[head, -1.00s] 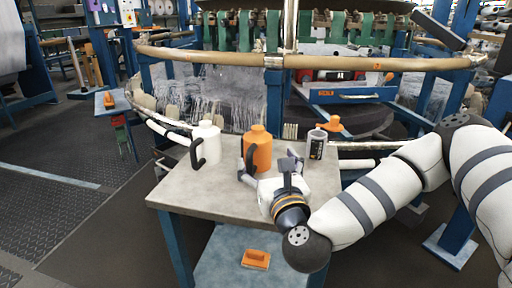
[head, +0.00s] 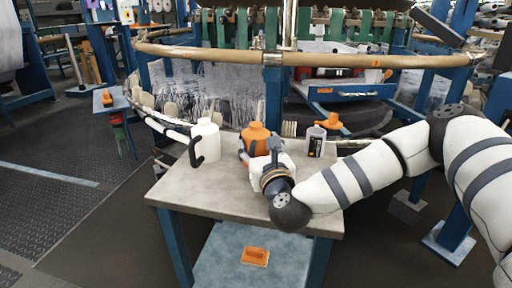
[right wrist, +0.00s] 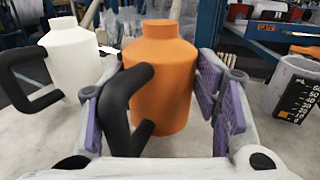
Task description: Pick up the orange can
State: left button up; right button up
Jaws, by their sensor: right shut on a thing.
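The orange can (head: 256,131) stands upright on the grey table (head: 215,190), between a white can and a grey measuring cup. In the right wrist view the orange can (right wrist: 165,75) has a black handle (right wrist: 125,105) facing my gripper and to the left. My right gripper (head: 258,150) is at the can, seen from behind in the head view. In the right wrist view its purple-padded fingers (right wrist: 155,110) are on either side of the can and handle, shut on it. My left gripper is not in view.
The white can (head: 205,140) stands left of the orange can, and the grey measuring cup (head: 316,142) stands to the right. A lower shelf holds an orange-handled object (head: 255,256). The loom's ring rail (head: 200,54) runs behind the table.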

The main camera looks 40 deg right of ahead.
aim_at(259, 134)
notch_tip(259, 134, up, 3)
jog(key=shift+r, duration=0.2)
pick_arm(q)
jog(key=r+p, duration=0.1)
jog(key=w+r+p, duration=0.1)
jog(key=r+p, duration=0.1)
jog(key=p, duration=0.1)
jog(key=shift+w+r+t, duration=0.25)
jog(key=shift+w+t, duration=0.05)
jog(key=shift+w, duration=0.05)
pick_arm(e)
jog(key=s+d+r, duration=0.7)
jog(key=s+r, duration=0.2)
jog(key=s, duration=0.3)
jog(key=shift+r, duration=0.35)
jog(key=shift+s, duration=0.15)
